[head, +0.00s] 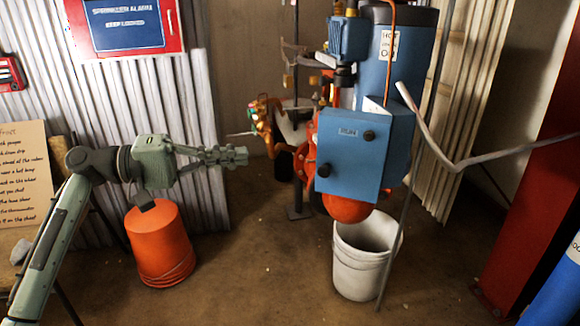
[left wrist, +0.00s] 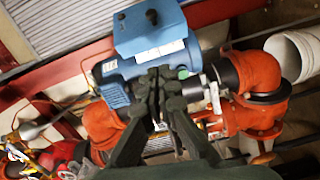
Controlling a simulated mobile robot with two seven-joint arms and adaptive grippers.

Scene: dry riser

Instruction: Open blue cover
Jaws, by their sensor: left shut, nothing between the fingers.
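The blue cover (head: 350,160) is the front of a blue box on the pump assembly in the head view. It looks closed, with a small label and two black knobs, at its upper right and lower left. My left gripper (head: 243,156) is left of the cover and apart from it, its fingers shut and empty. In the left wrist view, the shut fingers (left wrist: 160,76) overlap a blue motor body (left wrist: 122,75). A blue box (left wrist: 148,27) with a black knob shows above them; I cannot tell if it is the same cover. My right gripper is out of view.
Red pipework and valves (head: 262,117) stand between my left gripper and the box. A white bucket (head: 362,260) stands below the box, and an orange bucket (head: 158,245) below my left arm. A grey bent pipe (head: 470,158) extends right. Floor between the buckets is clear.

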